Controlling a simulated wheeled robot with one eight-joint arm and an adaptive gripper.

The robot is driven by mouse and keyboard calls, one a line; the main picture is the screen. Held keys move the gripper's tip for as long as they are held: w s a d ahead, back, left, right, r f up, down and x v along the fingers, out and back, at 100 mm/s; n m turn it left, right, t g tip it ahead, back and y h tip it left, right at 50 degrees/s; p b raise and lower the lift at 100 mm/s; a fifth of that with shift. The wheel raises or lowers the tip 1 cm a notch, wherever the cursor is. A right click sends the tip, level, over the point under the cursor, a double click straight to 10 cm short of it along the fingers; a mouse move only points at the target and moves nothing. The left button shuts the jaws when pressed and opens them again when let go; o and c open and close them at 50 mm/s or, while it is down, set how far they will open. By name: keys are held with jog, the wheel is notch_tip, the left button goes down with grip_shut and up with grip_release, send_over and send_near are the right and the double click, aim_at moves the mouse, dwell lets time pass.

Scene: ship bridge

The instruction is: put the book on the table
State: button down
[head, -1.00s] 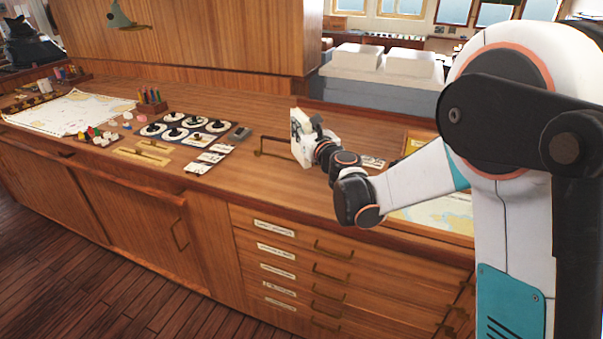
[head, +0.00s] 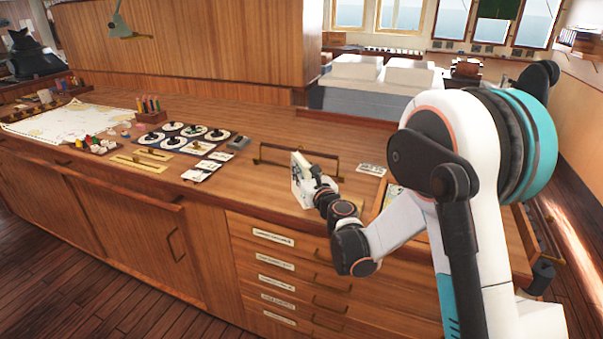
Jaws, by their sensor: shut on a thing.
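The book (head: 299,181) is a small white block with dark marks on its face. It stands roughly upright at the front part of the wooden table (head: 255,172). My gripper (head: 316,181) is shut on the book from its right side; the fingers are small and partly hidden in the head view. The book's lower edge appears at or just above the table top; I cannot tell if it touches.
A brass rail (head: 297,156) stands just behind the book. Left of it lie a dark panel of round dials (head: 187,137), cards (head: 208,165), brass instruments (head: 140,162) and a chart (head: 75,121). A framed chart (head: 391,195) lies to the right. Bare wood lies left of the book.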

jog(key=c, duration=1.9)
grip_release()
jog(key=shift+f, duration=0.1)
jog(key=o, duration=0.4)
